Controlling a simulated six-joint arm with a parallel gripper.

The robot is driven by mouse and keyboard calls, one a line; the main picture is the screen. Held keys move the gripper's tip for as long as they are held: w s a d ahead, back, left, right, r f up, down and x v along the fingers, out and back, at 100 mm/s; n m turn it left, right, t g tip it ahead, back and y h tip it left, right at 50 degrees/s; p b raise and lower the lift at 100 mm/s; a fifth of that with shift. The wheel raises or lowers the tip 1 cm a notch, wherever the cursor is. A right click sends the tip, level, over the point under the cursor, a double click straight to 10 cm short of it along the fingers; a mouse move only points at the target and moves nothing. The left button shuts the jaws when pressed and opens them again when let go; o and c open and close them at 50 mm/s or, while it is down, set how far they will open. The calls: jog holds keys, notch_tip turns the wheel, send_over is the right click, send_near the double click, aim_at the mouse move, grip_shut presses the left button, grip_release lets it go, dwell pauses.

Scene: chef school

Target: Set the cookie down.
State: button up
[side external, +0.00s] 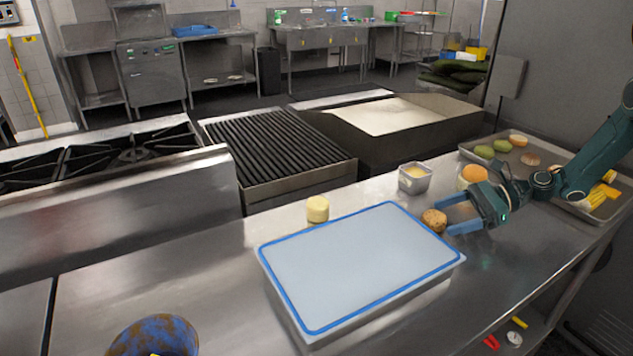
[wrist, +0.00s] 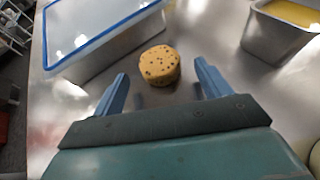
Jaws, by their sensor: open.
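The cookie (side external: 434,220) is round and golden brown with dark chips. It rests on the steel counter, close to the right corner of the lidded container. In the wrist view the cookie (wrist: 159,65) lies just beyond my fingertips, roughly centred between them. My gripper (side external: 447,215) has blue fingers and comes in from the right. In the wrist view my gripper (wrist: 163,78) is open, with a finger on either side and nothing held. The nearer finger in the side view is beside the cookie; whether it touches is hard to tell.
The container (side external: 350,262) with a blue-rimmed lid stands left of the cookie. A small metal tub (side external: 414,178) of yellow food is behind. A pale yellow cylinder (side external: 317,209) stands behind the container. A tray (side external: 612,212) of food lies right, under my arm.

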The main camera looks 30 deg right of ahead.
aim_at(443, 216)
jog(key=shift+x, duration=1.25)
jog(key=c, duration=1.2)
jog(key=shift+o, duration=0.2)
jog(key=shift+r, duration=0.15)
notch_tip(443, 216, up, 20)
